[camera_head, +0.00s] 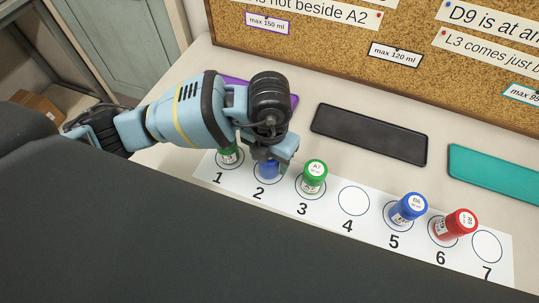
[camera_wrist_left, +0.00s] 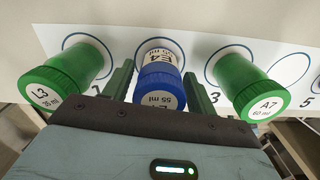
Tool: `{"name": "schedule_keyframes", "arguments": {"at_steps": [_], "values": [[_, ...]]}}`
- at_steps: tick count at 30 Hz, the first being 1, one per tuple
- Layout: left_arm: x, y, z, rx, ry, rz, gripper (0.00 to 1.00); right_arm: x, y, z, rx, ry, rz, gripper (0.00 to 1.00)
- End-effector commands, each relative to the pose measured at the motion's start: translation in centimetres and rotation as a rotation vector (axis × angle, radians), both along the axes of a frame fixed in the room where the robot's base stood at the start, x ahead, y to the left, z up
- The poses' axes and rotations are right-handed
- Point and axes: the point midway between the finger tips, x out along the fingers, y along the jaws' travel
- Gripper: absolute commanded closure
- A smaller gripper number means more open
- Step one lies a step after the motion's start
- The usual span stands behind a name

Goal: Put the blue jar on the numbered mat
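A blue jar labelled E4, 55 ml (camera_wrist_left: 160,82) stands at circle 2 of the white numbered mat (camera_head: 325,216). In the head view only part of this jar (camera_head: 268,171) shows under my left gripper (camera_head: 275,160). In the left wrist view the two fingers of my left gripper (camera_wrist_left: 160,85) are on either side of the jar, with narrow gaps visible, so it looks open around it. A second blue jar, labelled B6 (camera_head: 409,208), stands at circle 5. My right gripper is not in view.
Green jars stand at circle 1 (camera_head: 230,155) and circle 3 (camera_head: 314,177), close on both sides of my left gripper. A red jar (camera_head: 456,224) stands at circle 6. Circles 4 and 7 are empty. Purple, black (camera_head: 370,134) and teal (camera_head: 495,172) trays lie behind, before a corkboard.

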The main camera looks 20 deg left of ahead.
Motion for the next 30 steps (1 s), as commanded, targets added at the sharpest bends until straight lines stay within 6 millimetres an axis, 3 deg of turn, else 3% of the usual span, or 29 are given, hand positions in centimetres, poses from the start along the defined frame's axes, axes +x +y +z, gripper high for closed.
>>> {"name": "schedule_keyframes", "arguments": {"at_steps": [14,30], "values": [[0.1,0.0,1.0,-0.001,-0.004,0.000,0.34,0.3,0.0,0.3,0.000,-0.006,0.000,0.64],[0.1,-0.1,10.6,-0.001,-0.004,0.000,0.34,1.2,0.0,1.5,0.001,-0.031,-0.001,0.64]]}}
